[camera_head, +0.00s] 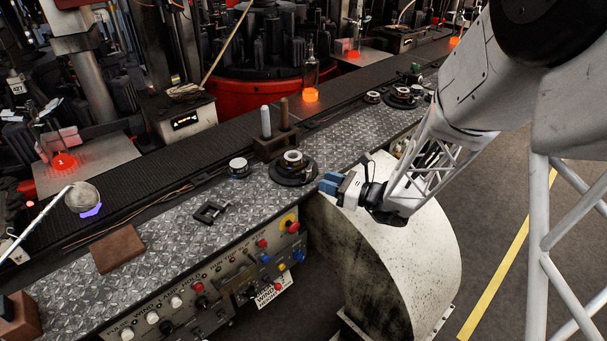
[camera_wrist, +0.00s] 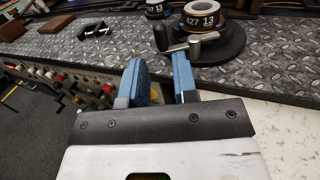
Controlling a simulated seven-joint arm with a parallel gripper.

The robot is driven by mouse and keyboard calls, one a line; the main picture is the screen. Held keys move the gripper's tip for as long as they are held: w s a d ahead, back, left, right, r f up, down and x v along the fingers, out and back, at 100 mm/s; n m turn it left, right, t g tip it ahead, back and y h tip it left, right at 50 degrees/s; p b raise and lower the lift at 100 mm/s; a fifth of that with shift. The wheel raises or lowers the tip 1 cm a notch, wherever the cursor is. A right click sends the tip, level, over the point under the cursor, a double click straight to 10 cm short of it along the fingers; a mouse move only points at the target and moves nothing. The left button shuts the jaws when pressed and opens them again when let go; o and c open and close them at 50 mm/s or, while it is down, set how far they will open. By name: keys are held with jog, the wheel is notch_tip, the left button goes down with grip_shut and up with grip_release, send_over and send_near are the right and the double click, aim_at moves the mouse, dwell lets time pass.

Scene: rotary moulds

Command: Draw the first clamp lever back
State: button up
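A ring-shaped mould (camera_head: 293,157) sits on a round dark base on the metal bench. In the wrist view, the mould (camera_wrist: 206,17) is marked "427 13". A small silver clamp lever (camera_wrist: 203,40) with a dark upright knob (camera_wrist: 161,38) lies across the near side of that base. In the head view the lever is too small to make out. My gripper (camera_head: 328,184) is beside the bench edge, to the right of the mould. In the wrist view, my gripper (camera_wrist: 158,65) has its two blue fingers apart with nothing between them. The fingertips are just short of the lever.
A smaller ring (camera_head: 238,167) and a black bracket (camera_head: 210,212) lie left of the mould. A holder with two upright pegs (camera_head: 276,145) stands behind it. A brown block (camera_head: 118,249) lies farther left. A control panel (camera_head: 215,290) runs along the bench front.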

aim_at(303, 181)
jog(key=shift+a, duration=0.1)
jog(key=shift+x, duration=3.8)
grip_shut()
